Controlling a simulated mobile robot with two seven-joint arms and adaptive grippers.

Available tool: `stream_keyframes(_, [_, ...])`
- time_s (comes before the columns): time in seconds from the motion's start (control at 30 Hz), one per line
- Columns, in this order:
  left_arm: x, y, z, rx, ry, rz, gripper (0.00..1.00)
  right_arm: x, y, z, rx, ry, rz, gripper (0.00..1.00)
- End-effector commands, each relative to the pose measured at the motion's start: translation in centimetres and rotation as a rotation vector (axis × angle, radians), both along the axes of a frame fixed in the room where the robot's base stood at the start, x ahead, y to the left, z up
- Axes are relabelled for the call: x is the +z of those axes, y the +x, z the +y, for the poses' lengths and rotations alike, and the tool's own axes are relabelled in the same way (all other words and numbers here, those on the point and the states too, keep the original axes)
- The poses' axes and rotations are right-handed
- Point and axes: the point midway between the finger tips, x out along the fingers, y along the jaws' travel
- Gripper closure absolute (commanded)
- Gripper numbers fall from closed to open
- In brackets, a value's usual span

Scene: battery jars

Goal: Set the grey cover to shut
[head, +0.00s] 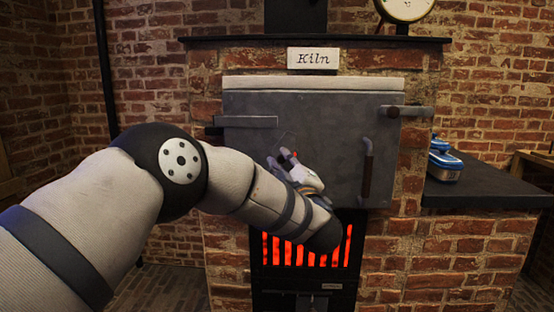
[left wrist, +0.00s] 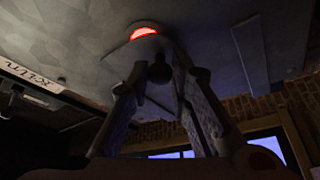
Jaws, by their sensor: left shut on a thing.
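The kiln's grey door (head: 320,120) is closed flat against the brick front. In the left wrist view, a round spy hole glows red (left wrist: 146,31) in the door. The grey cover (left wrist: 150,47), a small plate with a dark knob (left wrist: 159,70), lies over part of the hole and leaves a red crescent showing. My left gripper (head: 284,158) is at the door's middle, and in the left wrist view its fingers (left wrist: 158,78) are shut on the cover's knob. My right gripper is not in view.
A door handle (head: 367,172) stands out right of my gripper. Below the door, a grate (head: 335,247) glows red. A dark side shelf (head: 485,185) at right carries blue-and-silver containers (head: 445,165). A "Kiln" sign (head: 313,58) hangs above.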

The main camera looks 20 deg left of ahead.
Motion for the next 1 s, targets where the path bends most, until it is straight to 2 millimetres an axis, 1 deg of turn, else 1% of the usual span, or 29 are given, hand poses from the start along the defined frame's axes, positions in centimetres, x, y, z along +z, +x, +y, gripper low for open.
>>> stream_keyframes(0.2, [-0.1,0.3,-0.9,0.000,-0.162,-0.047,1.00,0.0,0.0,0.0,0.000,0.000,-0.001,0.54])
stream_keyframes(0.5, [-0.2,0.5,-1.6,0.000,-0.305,-0.089,1.00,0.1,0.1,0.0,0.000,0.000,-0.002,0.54])
stream_keyframes(0.73, [-0.2,0.5,-1.9,0.000,-0.352,-0.101,1.00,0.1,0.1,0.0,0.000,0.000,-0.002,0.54])
stream_keyframes(1.0, [-0.2,0.6,-2.0,-0.001,-0.361,-0.105,1.00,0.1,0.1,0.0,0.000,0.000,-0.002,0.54])
